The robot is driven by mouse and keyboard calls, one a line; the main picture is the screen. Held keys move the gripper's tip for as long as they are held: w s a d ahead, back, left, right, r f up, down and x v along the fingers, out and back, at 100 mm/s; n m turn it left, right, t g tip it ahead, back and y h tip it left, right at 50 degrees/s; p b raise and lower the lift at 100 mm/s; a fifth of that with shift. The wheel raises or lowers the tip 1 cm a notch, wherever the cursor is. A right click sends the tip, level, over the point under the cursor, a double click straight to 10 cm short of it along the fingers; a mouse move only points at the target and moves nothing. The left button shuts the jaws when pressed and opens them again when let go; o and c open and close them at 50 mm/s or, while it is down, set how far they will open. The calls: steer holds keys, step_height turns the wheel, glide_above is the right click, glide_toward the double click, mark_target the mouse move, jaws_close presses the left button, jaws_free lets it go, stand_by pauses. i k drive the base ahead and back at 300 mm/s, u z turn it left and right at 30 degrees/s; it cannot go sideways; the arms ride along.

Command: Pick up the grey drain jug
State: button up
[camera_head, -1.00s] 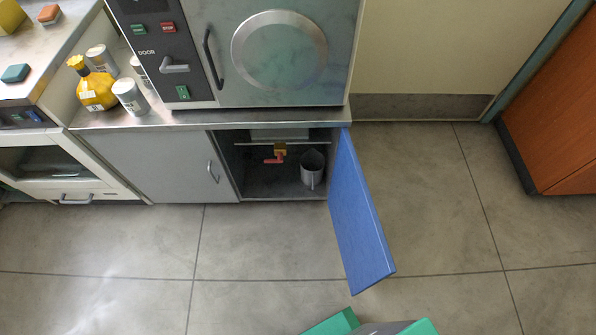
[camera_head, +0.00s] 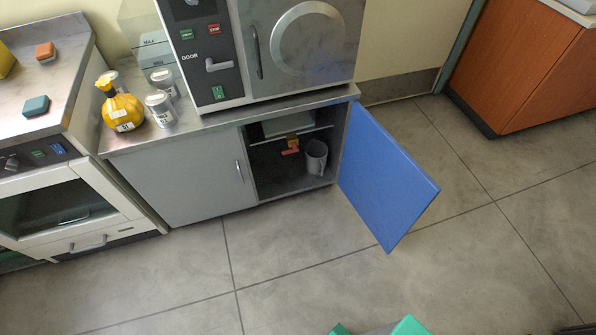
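The grey drain jug (camera_head: 316,157) stands upright on the floor of the open cabinet (camera_head: 262,188) under the incubator, at the right side of the opening. A red-handled valve with a yellow body (camera_head: 291,146) is just left of it, below a thin rail. Green and grey parts of my own body show at the bottom edge. My gripper's fingers cannot be made out in this view.
The blue cabinet door (camera_head: 385,180) stands open to the right of the jug and juts out over the floor. The grey left door (camera_head: 185,176) is shut. Tiled floor (camera_head: 300,270) is clear before the cabinet. A white oven-like unit (camera_head: 75,215) stands left, a wooden cabinet (camera_head: 525,75) far right.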

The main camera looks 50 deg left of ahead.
mark_target(315, 151)
steer(key=k, duration=1.35)
steer(key=u, duration=1.55)
steer(key=i, duration=1.6)
steer(key=z, duration=0.05)
